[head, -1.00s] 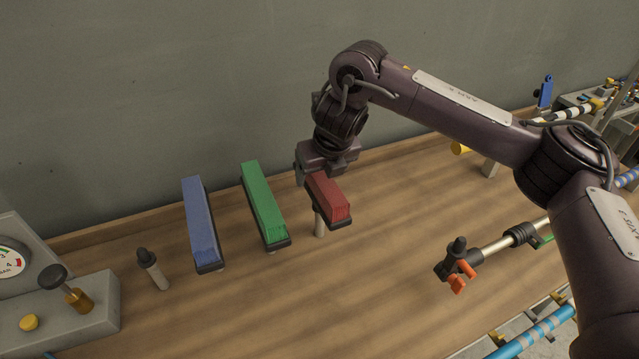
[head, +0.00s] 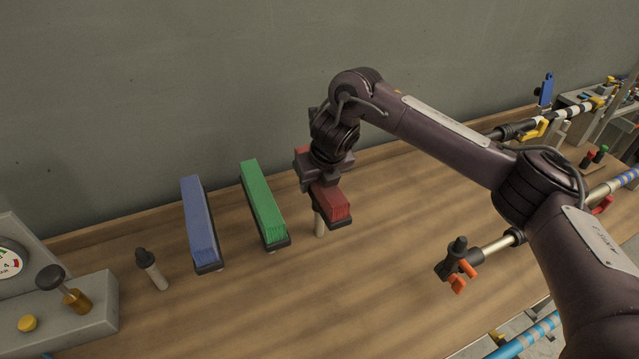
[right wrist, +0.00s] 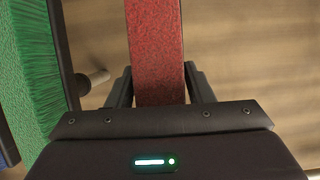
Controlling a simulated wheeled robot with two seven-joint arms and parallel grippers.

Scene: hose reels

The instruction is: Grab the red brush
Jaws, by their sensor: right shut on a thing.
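In the right wrist view the red brush (right wrist: 155,50) lies between the two dark fingers of my right gripper (right wrist: 158,90), one along each side. The gripper hides part of the brush in the head view. My left gripper is in neither view.
A green brush (head: 263,203) and a blue brush (head: 199,222) stand just left of the red one. A dark-tipped peg (head: 151,269) and a grey gauge box (head: 95,310) are further left. A pipe with an orange-handled valve (head: 460,265) lies right. The wall is close behind.

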